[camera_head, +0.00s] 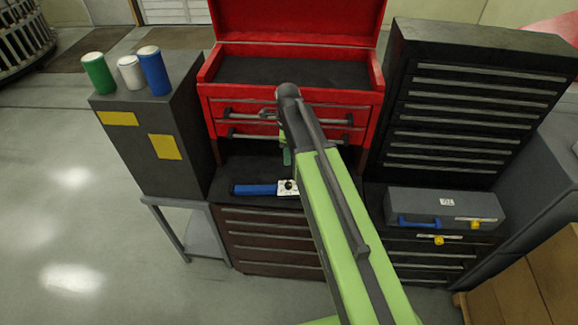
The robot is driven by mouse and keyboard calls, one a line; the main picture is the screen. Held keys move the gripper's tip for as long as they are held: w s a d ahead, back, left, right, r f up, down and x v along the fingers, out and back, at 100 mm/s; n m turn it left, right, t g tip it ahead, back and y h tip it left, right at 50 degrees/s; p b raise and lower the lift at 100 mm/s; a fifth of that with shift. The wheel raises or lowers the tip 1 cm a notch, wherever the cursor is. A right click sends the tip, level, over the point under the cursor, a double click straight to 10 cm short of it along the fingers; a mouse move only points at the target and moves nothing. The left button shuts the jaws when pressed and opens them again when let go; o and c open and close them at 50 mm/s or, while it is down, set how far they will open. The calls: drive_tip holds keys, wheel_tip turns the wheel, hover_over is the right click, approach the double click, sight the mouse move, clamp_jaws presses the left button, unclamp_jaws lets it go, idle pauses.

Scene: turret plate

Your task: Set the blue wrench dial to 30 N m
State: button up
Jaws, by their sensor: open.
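The blue wrench (256,190) lies flat on the dark top of the drawer cabinet, its blue handle pointing left. At its right end is a pale dial plate (284,188) with a small dark knob; the marks on it are too small to read. My green and dark arm passes close by its right end and hides what lies beyond. My gripper (287,155) shows only as a small green part beneath the arm's dark end, above and behind the dial, apparently apart from it. It is open; most of it is hidden by the arm.
An open red toolbox (292,92) stands behind the wrench. A grey case (440,206) with a blue handle and yellow parts sits at right, below a tall dark drawer chest (470,110). A grey cabinet (150,135) at left carries green, white and blue cylinders.

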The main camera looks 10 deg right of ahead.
sight(288, 184)
drive_tip(key=f+b, duration=1.7)
drive_tip(key=b, duration=0.1)
drive_tip(key=shift+w+f, duration=0.2)
drive_tip(key=shift+r, duration=0.1)
clamp_jaws()
